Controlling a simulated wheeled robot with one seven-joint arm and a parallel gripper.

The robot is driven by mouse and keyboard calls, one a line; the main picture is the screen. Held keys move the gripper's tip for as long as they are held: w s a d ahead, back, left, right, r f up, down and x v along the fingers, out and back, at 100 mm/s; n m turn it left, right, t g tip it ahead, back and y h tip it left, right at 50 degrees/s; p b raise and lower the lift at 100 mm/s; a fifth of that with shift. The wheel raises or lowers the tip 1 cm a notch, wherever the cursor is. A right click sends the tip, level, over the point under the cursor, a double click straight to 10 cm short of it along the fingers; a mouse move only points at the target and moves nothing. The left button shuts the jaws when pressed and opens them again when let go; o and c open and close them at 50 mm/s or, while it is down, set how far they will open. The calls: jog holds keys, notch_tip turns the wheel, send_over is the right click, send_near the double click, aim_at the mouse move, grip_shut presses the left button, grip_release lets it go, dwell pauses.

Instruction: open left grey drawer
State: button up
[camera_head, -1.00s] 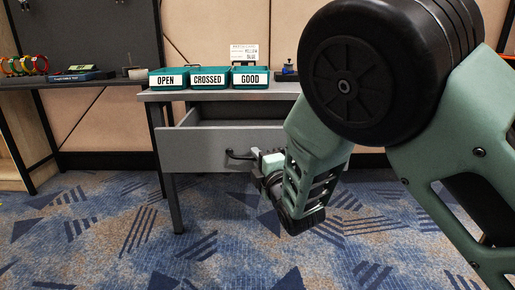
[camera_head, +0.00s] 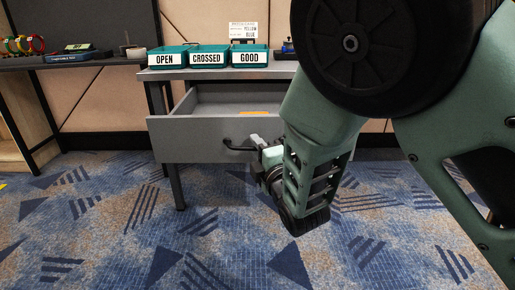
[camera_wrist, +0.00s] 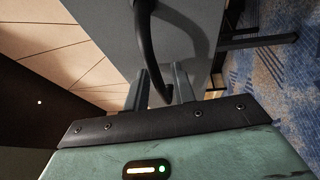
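The grey drawer (camera_head: 198,140) under the desk is pulled out, and its open top shows the inside. Its black bar handle (camera_head: 236,147) is on the right part of the front; it also shows large in the wrist view (camera_wrist: 145,40). My gripper (camera_head: 258,143) is at the right end of this handle. My arm hides the desk's right part and anything beyond the handle's right end.
Teal trays labelled OPEN (camera_head: 167,57), CROSSED (camera_head: 208,57) and GOOD (camera_head: 249,57) stand on the desk top (camera_head: 165,74). An orange item (camera_head: 255,113) shows inside the drawer. A side table (camera_head: 90,62) stands at left. The carpet in front of the drawer is clear.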

dwell(0.3)
jog(key=p+v, duration=1)
jog(key=v, duration=0.7)
jog(key=shift+s, duration=0.2)
jog(key=shift+f, duration=0.15)
